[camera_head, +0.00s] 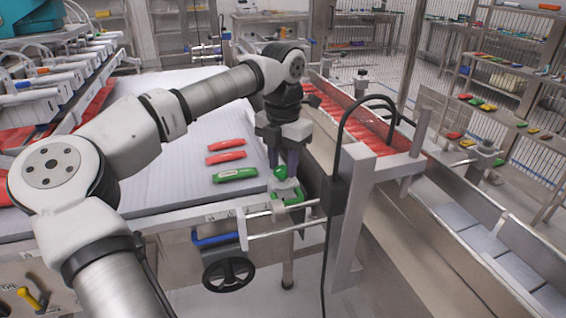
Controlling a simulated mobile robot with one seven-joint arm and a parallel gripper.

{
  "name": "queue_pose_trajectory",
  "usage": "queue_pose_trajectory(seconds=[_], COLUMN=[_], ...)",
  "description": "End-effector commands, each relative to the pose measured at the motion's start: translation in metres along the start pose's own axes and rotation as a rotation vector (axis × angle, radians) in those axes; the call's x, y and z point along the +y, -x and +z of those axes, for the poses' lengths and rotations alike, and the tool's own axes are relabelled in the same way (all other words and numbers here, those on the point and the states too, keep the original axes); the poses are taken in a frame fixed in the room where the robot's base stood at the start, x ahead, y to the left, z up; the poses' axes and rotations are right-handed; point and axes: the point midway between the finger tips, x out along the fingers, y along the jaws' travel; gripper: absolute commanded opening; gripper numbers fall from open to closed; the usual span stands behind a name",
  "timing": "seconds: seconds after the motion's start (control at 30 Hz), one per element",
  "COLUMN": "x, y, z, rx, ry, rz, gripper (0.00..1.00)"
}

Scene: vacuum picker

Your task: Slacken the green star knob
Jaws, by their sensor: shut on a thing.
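The green star knob (281,173) sits at the right front corner of the white table, above a small green bracket (289,194). My gripper (282,166) points down over it, with its fingers closed around the knob. The fingers hide part of the knob, so its lobes and its turn angle cannot be made out. My arm reaches in from the lower left to the gripper.
A green packet (235,175) and two red packets (226,144) lie on the table left of my gripper. A metal post with a black cable (352,160) stands close on the right. A black handwheel (229,271) and blue handle (215,239) are below the table edge.

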Motion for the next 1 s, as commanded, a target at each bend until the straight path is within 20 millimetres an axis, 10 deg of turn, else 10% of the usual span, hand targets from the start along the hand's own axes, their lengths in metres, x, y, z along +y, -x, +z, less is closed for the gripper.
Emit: queue_pose_trajectory(seconds=[0.87,0.9,1.0], x=[0.0003,0.0003,0.0003], y=[0.0005,0.0005,0.0004], z=[0.0000,0.0000,0.0000], rx=[-0.001,-0.001,-0.001], ry=[0.154,0.154,0.153], rz=[0.000,0.000,0.000], gripper=[0.11,0.38,0.51])
